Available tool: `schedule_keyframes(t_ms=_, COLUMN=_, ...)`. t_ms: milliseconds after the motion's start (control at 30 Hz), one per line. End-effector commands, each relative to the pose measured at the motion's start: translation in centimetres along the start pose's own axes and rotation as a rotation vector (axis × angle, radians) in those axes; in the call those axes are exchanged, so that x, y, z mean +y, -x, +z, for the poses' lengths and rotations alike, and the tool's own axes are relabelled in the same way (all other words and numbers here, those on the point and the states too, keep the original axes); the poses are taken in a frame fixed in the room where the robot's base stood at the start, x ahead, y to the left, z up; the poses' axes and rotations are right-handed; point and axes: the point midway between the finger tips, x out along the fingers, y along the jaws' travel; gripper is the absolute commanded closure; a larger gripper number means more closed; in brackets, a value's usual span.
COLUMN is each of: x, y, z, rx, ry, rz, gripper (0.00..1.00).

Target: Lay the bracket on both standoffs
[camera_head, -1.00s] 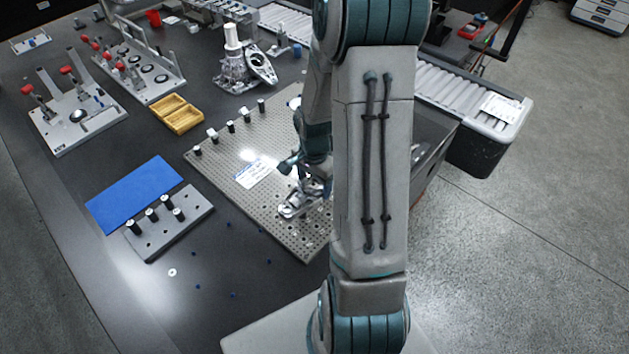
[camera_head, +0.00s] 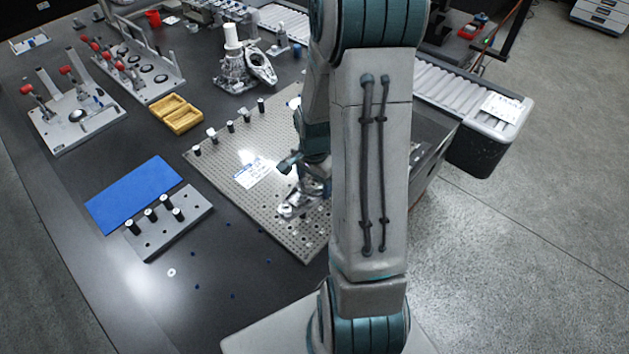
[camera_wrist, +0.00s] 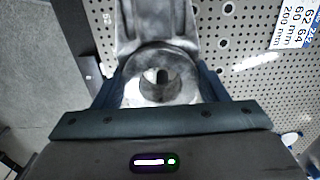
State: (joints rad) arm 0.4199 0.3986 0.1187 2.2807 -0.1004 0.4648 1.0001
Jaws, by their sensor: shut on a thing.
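The bracket is a grey metal part with a round, bored end (camera_wrist: 165,93) and a flat arm reaching away in the wrist view. My gripper (camera_wrist: 162,78) is shut on the round end, one finger on each side. In the head view the bracket (camera_head: 287,210) shows just below my gripper (camera_head: 303,190), over the near right part of the perforated plate (camera_head: 240,200); my arm hides part of it. Black posts with light tops (camera_head: 231,126) stand along the plate's far left edge. I cannot tell which posts are the standoffs or whether the bracket touches anything.
A grey block with several black pegs (camera_head: 170,228) and a blue mat (camera_head: 135,194) lie left of the plate. A yellow open box (camera_head: 176,114), clamp fixtures (camera_head: 75,115) and a metal assembly (camera_head: 240,65) stand farther back.

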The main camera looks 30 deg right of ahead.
Motion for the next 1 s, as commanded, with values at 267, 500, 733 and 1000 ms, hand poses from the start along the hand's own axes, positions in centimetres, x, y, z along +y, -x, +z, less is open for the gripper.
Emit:
schedule_keyframes(t_ms=267, x=0.0, y=-0.2, z=0.0, rx=0.001, ry=0.000, rz=-0.001, gripper=0.74)
schedule_keyframes(t_ms=500, x=0.0, y=-0.7, z=0.0, rx=0.001, ry=-0.001, rz=0.000, gripper=0.74)
schedule_keyframes(t_ms=733, x=0.0, y=-1.0, z=0.0, rx=0.001, ry=-0.001, rz=-0.001, gripper=0.74)
schedule_keyframes(t_ms=1000, x=0.0, y=-0.9, z=0.0, rx=0.000, ry=-0.001, rz=0.000, gripper=0.08)
